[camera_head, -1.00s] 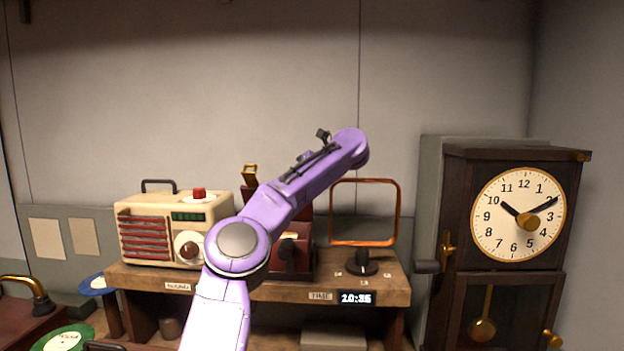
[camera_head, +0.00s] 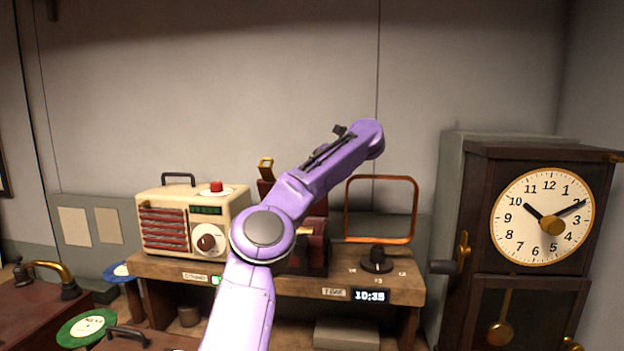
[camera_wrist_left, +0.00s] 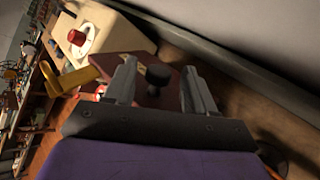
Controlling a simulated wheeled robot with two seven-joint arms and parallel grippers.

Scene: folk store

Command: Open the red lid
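A dark red box (camera_head: 316,254) stands on the wooden bench, largely hidden behind my purple arm in the head view. A dark red upper part (camera_head: 265,188) with a brass piece (camera_head: 265,165) shows left of the arm; I cannot tell how far the lid is open. In the left wrist view a dark red panel (camera_wrist_left: 172,83) lies beyond my left gripper (camera_wrist_left: 160,76), with a black knob (camera_wrist_left: 158,74) seen between the fingers. The fingers are apart; contact cannot be told. In the head view that gripper is hidden. My right gripper is not in view.
A cream radio (camera_head: 190,218) with a red button (camera_head: 216,187) stands left of the box. An orange frame (camera_head: 381,240) and a black dial (camera_head: 376,262) are on its right. A tall clock (camera_head: 541,216) stands farther right.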

